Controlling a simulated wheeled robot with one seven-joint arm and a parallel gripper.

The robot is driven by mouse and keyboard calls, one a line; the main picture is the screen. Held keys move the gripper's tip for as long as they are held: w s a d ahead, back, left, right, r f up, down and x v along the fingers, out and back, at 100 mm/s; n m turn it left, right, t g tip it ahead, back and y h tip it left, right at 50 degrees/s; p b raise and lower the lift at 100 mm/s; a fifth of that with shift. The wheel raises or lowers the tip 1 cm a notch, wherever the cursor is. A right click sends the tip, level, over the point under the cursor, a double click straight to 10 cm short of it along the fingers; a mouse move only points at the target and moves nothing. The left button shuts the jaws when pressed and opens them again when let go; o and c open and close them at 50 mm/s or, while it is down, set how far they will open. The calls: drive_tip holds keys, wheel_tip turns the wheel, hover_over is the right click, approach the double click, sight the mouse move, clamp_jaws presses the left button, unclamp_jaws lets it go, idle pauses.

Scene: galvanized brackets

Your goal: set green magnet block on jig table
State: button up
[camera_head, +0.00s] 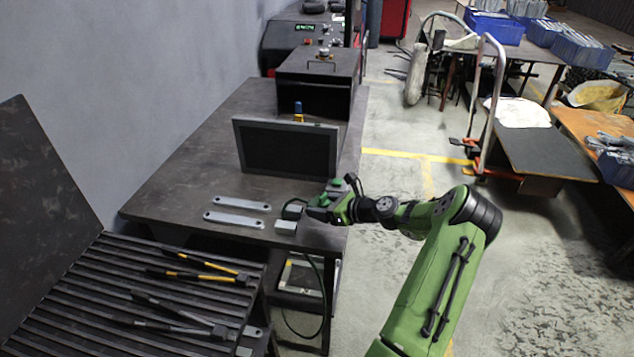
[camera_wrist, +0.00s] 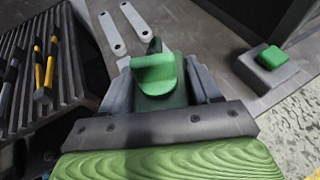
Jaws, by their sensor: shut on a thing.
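My gripper (camera_head: 302,213) is over the front right part of the dark jig table (camera_head: 175,190). In the wrist view my gripper (camera_wrist: 158,88) is shut on a green magnet block (camera_wrist: 155,75) with a raised rounded green tab, between its two grey jaws. I cannot tell whether the block touches the table top. A second block, grey with a green top (camera_wrist: 272,57), stands apart on the table to the right in the wrist view. My arm partly hides this area in the head view.
Two flat galvanized brackets (camera_head: 235,220) lie left of my gripper. A dark upright panel (camera_head: 286,148) stands behind it. A slatted rack (camera_head: 100,290) with yellow- and dark-handled tools is at the front left. The table's left part is clear.

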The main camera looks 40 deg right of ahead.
sight(321, 228)
wheel_tip(321, 228, down, 6)
drive_tip(key=shift+w+f+b, duration=0.1)
drive_tip(key=shift+b, duration=0.4)
drive_tip(key=o, duration=1.6)
